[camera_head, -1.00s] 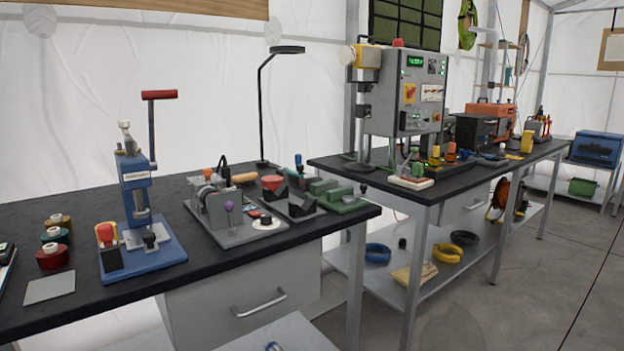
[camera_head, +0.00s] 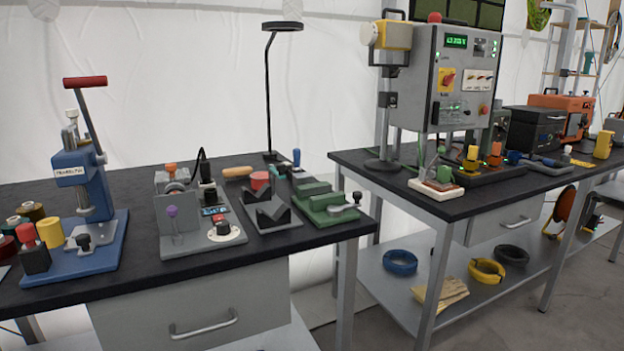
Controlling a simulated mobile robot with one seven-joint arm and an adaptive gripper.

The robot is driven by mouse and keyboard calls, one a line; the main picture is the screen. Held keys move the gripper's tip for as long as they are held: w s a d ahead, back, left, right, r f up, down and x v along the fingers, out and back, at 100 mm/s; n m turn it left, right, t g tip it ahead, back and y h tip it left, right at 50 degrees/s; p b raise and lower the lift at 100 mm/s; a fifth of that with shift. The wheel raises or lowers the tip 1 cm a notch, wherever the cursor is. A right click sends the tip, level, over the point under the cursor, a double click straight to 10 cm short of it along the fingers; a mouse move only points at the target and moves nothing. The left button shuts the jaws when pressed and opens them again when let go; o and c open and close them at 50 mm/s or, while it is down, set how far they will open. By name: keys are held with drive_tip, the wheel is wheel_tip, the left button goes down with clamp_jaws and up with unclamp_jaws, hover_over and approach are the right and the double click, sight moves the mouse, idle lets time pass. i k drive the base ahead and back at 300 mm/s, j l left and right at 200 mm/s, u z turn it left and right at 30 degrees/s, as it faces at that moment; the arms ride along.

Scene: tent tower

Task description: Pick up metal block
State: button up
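No single thing is plainly marked as the metal block. I cannot tell which of these is the metal block. My gripper is out of view, and nothing touches these pieces.
The left black bench (camera_head: 150,281) holds a blue lever press (camera_head: 88,200), a grey device (camera_head: 190,220) and a tall black lamp (camera_head: 268,90). A gap separates it from the right bench (camera_head: 455,208), which carries a grey control box (camera_head: 455,80). Cable coils lie on the lower shelf.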

sight(302, 178)
drive_tip(key=i+l+u, duration=0.1)
drive_tip(key=l, duration=0.3)
drive_tip(key=i+l, duration=0.15)
drive_tip(key=l, duration=0.25)
drive_tip(key=i+l+u, duration=0.15)
drive_tip(key=l, duration=0.25)
drive_tip(key=i+l+u, duration=0.1)
drive_tip(key=i+l, duration=0.35)
drive_tip(key=l, duration=0.3)
drive_tip(key=i+j, duration=0.1)
drive_tip(key=i, duration=0.15)
drive_tip(key=j+u, duration=0.05)
